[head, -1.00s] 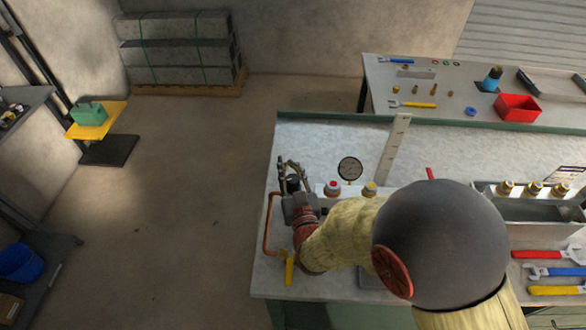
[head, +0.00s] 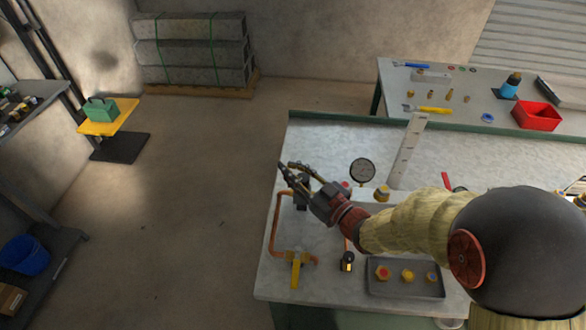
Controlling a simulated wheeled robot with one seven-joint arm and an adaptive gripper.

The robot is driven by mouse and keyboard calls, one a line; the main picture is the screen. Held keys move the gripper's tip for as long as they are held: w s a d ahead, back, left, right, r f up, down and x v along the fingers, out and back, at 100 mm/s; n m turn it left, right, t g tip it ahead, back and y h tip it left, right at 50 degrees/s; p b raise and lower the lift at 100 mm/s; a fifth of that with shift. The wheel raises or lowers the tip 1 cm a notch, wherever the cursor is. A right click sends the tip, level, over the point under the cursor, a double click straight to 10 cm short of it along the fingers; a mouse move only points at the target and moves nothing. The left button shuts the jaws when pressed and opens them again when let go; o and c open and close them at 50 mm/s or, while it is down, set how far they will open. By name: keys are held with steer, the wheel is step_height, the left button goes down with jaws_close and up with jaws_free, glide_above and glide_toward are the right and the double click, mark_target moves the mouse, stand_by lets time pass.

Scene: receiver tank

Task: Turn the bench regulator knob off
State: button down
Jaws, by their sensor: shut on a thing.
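The bench regulator stands at the left end of the bench, on the copper pipe. Its dark knob (head: 301,204) shows only in part beside my gripper's fingers. My gripper (head: 291,169) reaches over it from the right, fingers pointing up-left in the picture, and is shut on the knob. The exact contact and any mark on the knob are hidden by the fingers. A round gauge (head: 362,171) stands just to the right of my gripper.
A grey tray (head: 405,291) with several brass fittings lies in front.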

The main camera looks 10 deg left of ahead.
mark_target(308, 182)
steer(key=shift+r, duration=0.1)
stand_by(0.3)
steer(key=c, duration=1.4)
jaws_free()
steer(key=v, duration=1.2)
steer(key=shift+w, duration=0.1)
